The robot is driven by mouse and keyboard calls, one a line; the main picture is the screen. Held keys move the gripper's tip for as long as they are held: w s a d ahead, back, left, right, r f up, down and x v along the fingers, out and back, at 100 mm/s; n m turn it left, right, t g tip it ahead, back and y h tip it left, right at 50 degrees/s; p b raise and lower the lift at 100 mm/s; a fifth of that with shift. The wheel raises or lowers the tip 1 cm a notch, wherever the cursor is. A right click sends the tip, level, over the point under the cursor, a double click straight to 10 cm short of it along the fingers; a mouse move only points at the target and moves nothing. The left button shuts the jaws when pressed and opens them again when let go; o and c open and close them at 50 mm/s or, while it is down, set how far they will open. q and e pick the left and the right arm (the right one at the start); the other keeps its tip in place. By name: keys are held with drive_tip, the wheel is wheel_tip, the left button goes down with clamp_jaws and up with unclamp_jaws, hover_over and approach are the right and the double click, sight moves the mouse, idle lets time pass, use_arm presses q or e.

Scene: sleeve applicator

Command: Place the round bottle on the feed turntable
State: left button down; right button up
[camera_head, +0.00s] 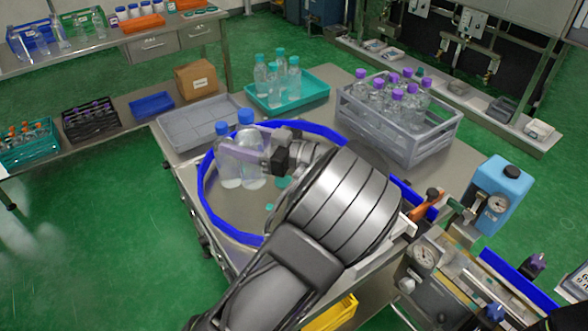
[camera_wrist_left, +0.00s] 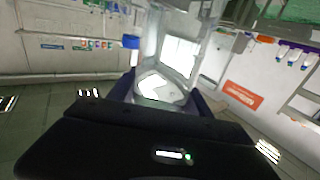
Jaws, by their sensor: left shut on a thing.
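The feed turntable is a round steel disc with a raised blue rim (camera_head: 204,190). Two clear bottles with blue caps appear close together over its left side. My left gripper (camera_head: 243,152) is shut on the right-hand round bottle (camera_head: 251,178), which looks upright. The other blue-capped bottle (camera_head: 229,176) is just left of it. In the left wrist view the held bottle (camera_wrist_left: 168,85) is large between the dark fingers, and a blue cap (camera_wrist_left: 130,42) shows beside it. Whether the held bottle's base touches the disc cannot be told. My left arm hides the turntable's right part. My right gripper is not in view.
Behind the turntable are an empty grey tray (camera_head: 190,127), a teal tray (camera_head: 310,95) with teal-capped bottles and a grey crate (camera_head: 400,137) of purple-capped bottles. A blue-topped machine unit (camera_head: 505,180) stands at right. The turntable's front left is clear.

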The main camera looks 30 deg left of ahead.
sight(244, 173)
use_arm(q)
drive_tip(key=shift+s+r, duration=0.1)
drive_tip(key=shift+s, duration=0.05)
drive_tip(key=shift+f, duration=3.15)
drive_tip(key=shift+f, duration=1.9)
drive_tip(key=shift+c, duration=2.3)
unclamp_jaws()
drive_tip(key=shift+f, duration=0.1)
